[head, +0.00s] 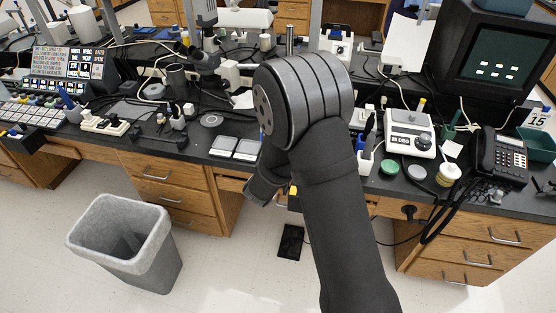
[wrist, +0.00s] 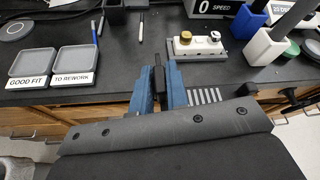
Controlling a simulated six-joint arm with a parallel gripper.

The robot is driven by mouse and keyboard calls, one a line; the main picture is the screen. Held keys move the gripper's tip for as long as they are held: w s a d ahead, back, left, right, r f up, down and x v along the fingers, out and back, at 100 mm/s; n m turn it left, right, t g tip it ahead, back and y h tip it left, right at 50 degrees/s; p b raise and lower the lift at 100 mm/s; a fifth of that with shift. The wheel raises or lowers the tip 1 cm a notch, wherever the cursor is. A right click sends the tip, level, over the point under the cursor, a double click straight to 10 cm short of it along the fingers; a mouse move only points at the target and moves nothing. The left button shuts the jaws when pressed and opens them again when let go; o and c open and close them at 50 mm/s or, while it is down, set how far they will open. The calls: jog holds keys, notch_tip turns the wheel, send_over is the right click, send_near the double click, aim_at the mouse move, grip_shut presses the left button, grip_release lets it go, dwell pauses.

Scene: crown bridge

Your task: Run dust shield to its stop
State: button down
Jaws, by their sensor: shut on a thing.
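In the wrist view my gripper (wrist: 160,72) has its two blue fingers closed on a narrow black upright piece (wrist: 158,80) at the front edge of the dark bench. This may be a tab or handle of the dust shield, but I cannot tell where the shield begins or ends. A light striped plate (wrist: 206,96) lies just right of the fingers. In the head view my arm covers the held piece and the fingertips.
Left are the GOOD FIT tray (wrist: 33,63) and TO REWORK tray (wrist: 76,60). A black knob (wrist: 297,96) sits at the right front edge. A grey bin (head: 125,235) stands on the floor.

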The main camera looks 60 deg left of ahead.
jog(key=shift+w+d, duration=0.4)
jog(key=shift+w, duration=0.05)
jog(key=c, duration=1.5)
grip_release()
jog(key=v, duration=1.7)
jog(key=shift+s+d, duration=0.15)
jog(key=shift+d, duration=0.05)
jog(key=shift+a, duration=0.1)
